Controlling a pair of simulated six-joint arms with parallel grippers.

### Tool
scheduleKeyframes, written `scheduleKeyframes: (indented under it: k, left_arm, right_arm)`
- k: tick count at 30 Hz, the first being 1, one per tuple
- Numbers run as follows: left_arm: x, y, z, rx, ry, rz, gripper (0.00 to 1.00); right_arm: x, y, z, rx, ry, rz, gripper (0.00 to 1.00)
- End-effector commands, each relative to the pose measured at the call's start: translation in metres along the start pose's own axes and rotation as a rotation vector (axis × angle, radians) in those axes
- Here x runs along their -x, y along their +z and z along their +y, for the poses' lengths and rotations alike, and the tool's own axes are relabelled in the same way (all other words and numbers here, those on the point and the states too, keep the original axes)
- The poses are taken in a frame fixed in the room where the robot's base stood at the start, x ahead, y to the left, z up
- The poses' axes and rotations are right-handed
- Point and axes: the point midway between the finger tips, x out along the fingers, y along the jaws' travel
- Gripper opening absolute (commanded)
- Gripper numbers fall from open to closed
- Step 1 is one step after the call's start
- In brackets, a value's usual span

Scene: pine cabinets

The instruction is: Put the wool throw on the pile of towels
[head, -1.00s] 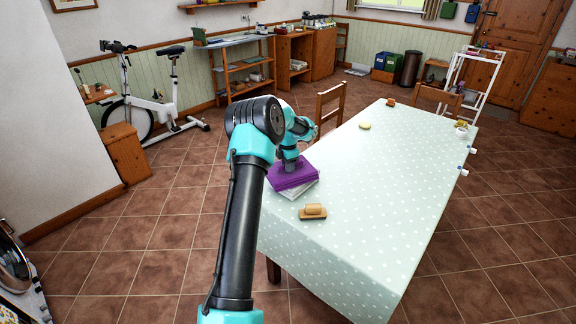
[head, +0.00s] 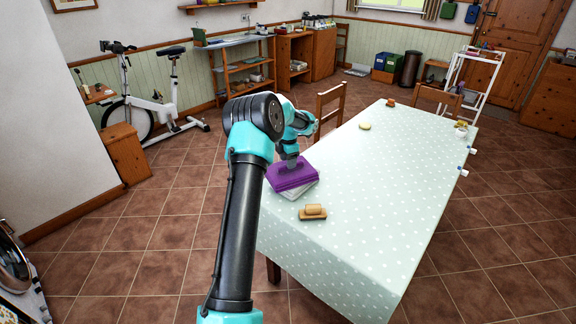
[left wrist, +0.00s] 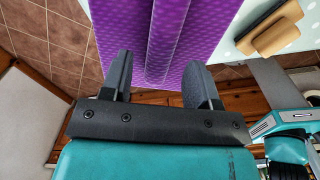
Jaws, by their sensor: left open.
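The wool throw is a folded purple cloth (head: 291,180) lying on a pile of pale grey-white towels (head: 307,190) at the table's left edge. The pile shows below and to the right of the throw. My left gripper (head: 291,161) is just above the throw. In the left wrist view my left gripper (left wrist: 160,70) is open, its two fingers apart. The purple throw (left wrist: 205,25) fills the space ahead of them, with a raised ridge between the fingers. I cannot tell whether the fingers touch the cloth. My right gripper is not in view.
A wooden brush-like block (head: 313,212) lies just in front of the pile. The dotted table (head: 370,230) is mostly clear, with a round yellowish item (head: 365,126) farther back. A wooden chair (head: 331,105) stands behind the pile at the table's left side.

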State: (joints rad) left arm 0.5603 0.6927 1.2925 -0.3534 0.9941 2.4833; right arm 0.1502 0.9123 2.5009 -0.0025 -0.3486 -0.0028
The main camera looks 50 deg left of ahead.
Motion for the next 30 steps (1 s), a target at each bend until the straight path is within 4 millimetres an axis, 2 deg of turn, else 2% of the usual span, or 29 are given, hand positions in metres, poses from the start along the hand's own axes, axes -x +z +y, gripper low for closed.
scheduleKeyframes:
  k: [9, 15, 20, 30]
  left_arm:
    - [0.061, 0.000, 0.000, 0.000, 0.003, -0.003, 0.55]
    - [0.087, 0.000, 0.000, 0.001, 0.001, -0.001, 0.55]
    - [0.094, 0.000, 0.000, 0.001, 0.000, -0.001, 0.55]
    - [0.094, 0.000, 0.000, 0.001, 0.000, 0.000, 0.55]
  right_arm:
    - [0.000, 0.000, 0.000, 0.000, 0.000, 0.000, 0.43]
    - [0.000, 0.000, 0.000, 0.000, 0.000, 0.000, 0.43]
    - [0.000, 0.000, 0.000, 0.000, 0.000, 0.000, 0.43]
    - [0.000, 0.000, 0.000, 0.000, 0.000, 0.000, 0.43]
